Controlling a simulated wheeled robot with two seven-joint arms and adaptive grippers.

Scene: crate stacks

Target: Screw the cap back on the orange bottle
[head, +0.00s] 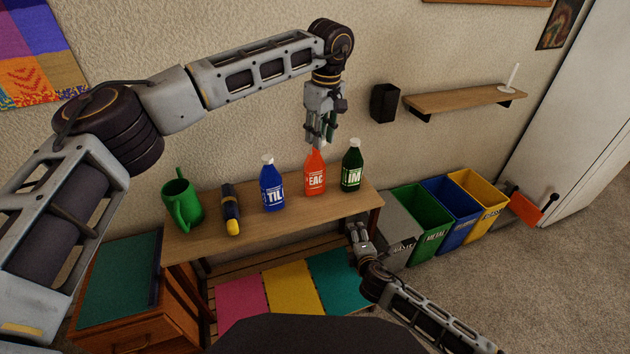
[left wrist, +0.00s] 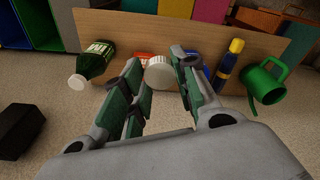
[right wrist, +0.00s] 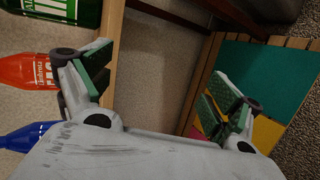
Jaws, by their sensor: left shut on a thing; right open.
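The orange bottle (head: 315,178) stands upright on the wooden shelf table, between a blue and a green bottle. My left gripper (head: 321,138) points down right above its neck. In the left wrist view the gripper is shut on a white ribbed cap (left wrist: 159,73), with a little of the orange bottle (left wrist: 143,55) showing behind it. I cannot tell whether the cap touches the neck. My right gripper (head: 352,224) is open and empty, low by the table's right front end. In the right wrist view the orange bottle (right wrist: 28,71) is at the left.
The blue bottle (head: 271,188) and green bottle (head: 351,170) stand close on either side. A flashlight (head: 230,208) and green watering can (head: 181,203) are further left on the table (head: 250,222). Coloured bins (head: 452,218) stand to the right.

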